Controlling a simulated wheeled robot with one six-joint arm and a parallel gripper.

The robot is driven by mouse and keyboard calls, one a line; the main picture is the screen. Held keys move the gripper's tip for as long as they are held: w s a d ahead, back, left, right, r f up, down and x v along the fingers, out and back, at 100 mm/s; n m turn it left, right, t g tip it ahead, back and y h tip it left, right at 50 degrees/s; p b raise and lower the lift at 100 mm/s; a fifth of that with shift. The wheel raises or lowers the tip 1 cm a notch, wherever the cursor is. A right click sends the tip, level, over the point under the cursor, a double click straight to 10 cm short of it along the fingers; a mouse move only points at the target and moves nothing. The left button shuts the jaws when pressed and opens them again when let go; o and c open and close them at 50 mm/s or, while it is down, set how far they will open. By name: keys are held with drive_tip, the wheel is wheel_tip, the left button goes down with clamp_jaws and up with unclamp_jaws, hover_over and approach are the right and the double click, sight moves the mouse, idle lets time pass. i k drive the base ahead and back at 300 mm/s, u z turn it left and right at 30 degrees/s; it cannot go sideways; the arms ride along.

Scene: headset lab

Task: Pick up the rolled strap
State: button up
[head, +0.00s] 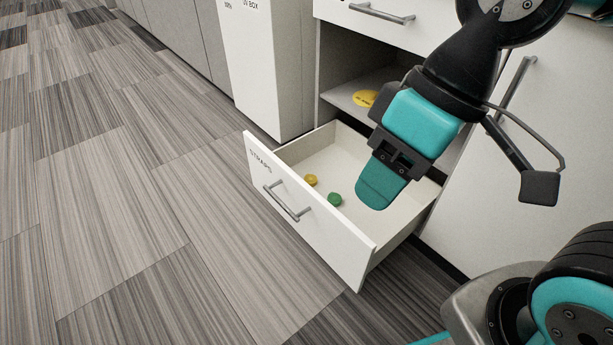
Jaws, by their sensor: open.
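Two small rolled straps lie on the floor of the open drawer labelled STRAPS. The yellow rolled strap (311,180) is close behind the drawer front. The green rolled strap (335,199) lies to its right and a little nearer. My gripper (381,184) hangs over the right part of the drawer, to the right of the green strap and apart from both straps. It is open, though its near finger hides the gap between the fingers. Part of the drawer floor behind the gripper is hidden.
The white drawer (305,221) is pulled out, with a grey handle (287,202) on its front. Above it is an open shelf with a yellow round item (364,98). A white cabinet (266,75) stands left. The carpet (120,200) at left is clear.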

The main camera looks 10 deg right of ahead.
sight(310, 179)
drive_tip(key=u, duration=0.45)
drive_tip(key=k, duration=1.15)
drive_tip(key=z, duration=0.4)
drive_tip(key=i, duration=1.6)
drive_tip(key=u, duration=0.45)
